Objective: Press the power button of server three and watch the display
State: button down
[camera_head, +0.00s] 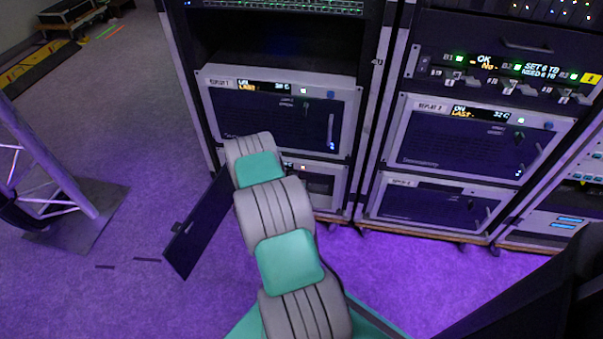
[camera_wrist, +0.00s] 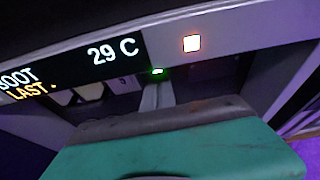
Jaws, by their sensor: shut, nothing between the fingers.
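The lower left server (camera_head: 326,184) sits low in the left rack, mostly hidden by my arm in the head view. I cannot read its label there. In the wrist view, a server's dark display (camera_wrist: 85,62) reads "BOOT", "LAST" and 29 C, cut off at the left. Right of it, on the grey front panel (camera_wrist: 240,35), is a small square button (camera_wrist: 192,43) glowing white with an orange edge. My gripper (camera_wrist: 157,88) is shut and empty, with its narrow grey fingers just below the button. I cannot tell whether they touch the panel. A green light (camera_wrist: 157,71) shows by the fingertips.
A dark flat panel (camera_head: 197,227) juts out left of the lower server, perhaps its open door. Other servers are at upper left (camera_head: 270,130), upper right (camera_head: 470,150) and lower right (camera_head: 430,206). A truss foot (camera_head: 85,215) stands left.

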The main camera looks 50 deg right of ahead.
jog(key=shift+w+d+r, duration=0.4)
jog(key=shift+d+r, duration=0.15)
jog(key=f+p+v, duration=0.2)
jog(key=v, duration=1.2)
jog(key=shift+s+a+p, duration=0.35)
jog(key=shift+a+p, duration=0.05)
jog(key=shift+a, duration=0.15)
jog(key=shift+f, duration=0.15)
